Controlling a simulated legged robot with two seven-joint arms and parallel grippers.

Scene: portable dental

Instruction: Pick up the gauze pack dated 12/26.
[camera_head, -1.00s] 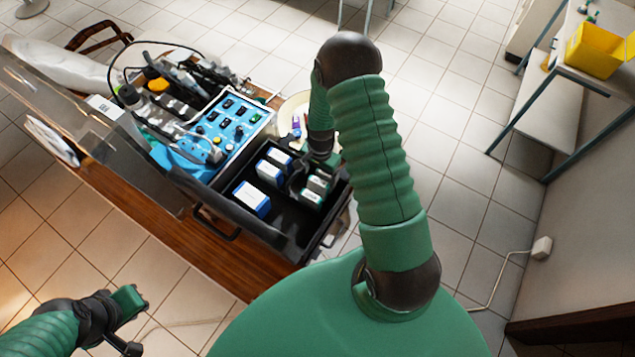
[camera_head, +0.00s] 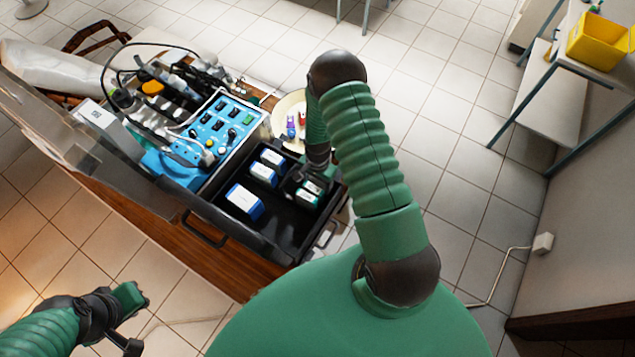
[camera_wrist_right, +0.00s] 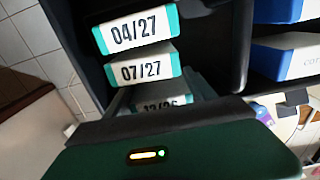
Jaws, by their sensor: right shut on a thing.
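In the right wrist view, three white gauze packs with teal edges sit in a row, dated 04/27 (camera_wrist_right: 137,30), 07/27 (camera_wrist_right: 143,68) and 12/26 (camera_wrist_right: 165,102). The 12/26 pack is nearest my right gripper (camera_wrist_right: 160,122), which hides its lower part. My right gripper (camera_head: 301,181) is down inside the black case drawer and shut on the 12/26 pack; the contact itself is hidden. In the head view the visible green-edged packs (camera_head: 306,197) are too small to read. My left gripper (camera_head: 130,318) is open and empty, low at the left, away from the drawer.
Several blue-and-white boxes (camera_head: 244,202) stand in the black drawer (camera_head: 285,240), left of the packs. A blue control panel (camera_head: 222,125) adjoins it. A round cream tray (camera_head: 287,106) with small coloured items lies behind. Drawer walls stand close around my right gripper.

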